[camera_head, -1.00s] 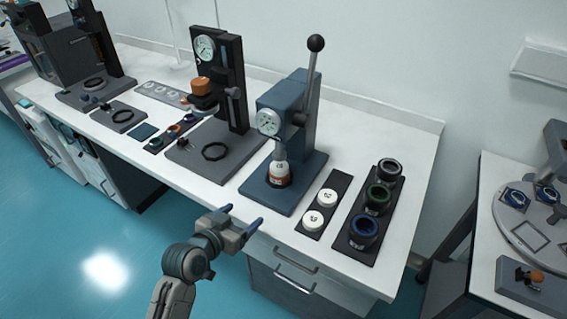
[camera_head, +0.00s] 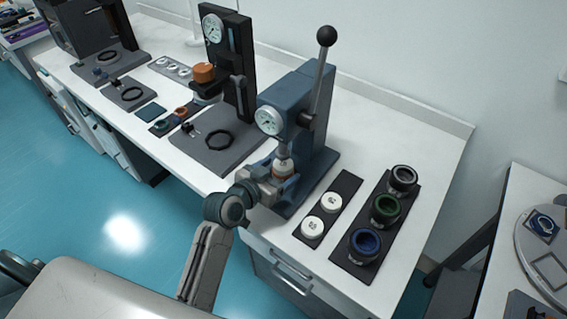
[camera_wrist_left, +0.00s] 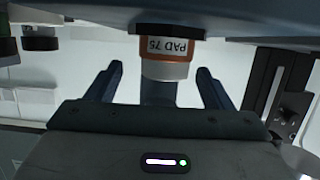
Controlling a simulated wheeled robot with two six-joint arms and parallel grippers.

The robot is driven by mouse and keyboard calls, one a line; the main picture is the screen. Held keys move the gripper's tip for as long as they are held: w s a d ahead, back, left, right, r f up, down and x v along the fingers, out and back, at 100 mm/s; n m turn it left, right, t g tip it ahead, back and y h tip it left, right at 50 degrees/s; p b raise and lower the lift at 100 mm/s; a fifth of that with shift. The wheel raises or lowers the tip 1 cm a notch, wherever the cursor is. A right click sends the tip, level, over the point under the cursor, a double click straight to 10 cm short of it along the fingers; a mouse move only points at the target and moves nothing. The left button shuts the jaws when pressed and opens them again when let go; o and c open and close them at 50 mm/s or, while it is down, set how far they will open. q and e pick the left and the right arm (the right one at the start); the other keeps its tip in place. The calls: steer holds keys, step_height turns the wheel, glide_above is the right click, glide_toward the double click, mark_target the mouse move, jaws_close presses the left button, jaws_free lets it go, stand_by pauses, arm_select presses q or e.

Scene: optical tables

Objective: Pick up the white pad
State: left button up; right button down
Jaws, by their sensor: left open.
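A white pad (camera_head: 284,164) with an orange band sits under the ram of the blue lever press (camera_head: 290,105). In the left wrist view the pad (camera_wrist_left: 166,69) carries a label reading "PAD 75", seen upside down. My left gripper (camera_head: 271,178) is at the front of the press, close to the pad. In the left wrist view my left gripper (camera_wrist_left: 159,70) is open, with one finger to each side of the pad and a gap at both sides. Two more white pads (camera_head: 331,202) (camera_head: 312,228) lie on a dark strip right of the press. My right gripper is out of view.
A dark tray (camera_head: 343,262) with blue, green and black rings stands right of the pads. A black gauge stand (camera_head: 230,60) with a grey base is left of the press. The white bench top (camera_head: 420,150) is bare at the back right.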

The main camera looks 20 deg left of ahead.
mark_target(287, 163)
arm_select(q)
steer(key=x, duration=0.1)
steer(key=p+x, duration=0.1)
steer(key=x, duration=0.2)
steer(key=shift+w+a+p, duration=0.25)
steer(key=shift+w+p, duration=0.1)
steer(key=shift+p, duration=0.05)
steer(key=shift+w+d+f, duration=0.15)
steer(key=shift+w+f, duration=0.05)
steer(key=shift+w, duration=0.15)
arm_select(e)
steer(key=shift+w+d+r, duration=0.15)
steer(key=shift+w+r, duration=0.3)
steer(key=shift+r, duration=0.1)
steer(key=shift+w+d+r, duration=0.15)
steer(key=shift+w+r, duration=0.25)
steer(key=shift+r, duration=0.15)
arm_select(q)
steer(key=c, duration=1)
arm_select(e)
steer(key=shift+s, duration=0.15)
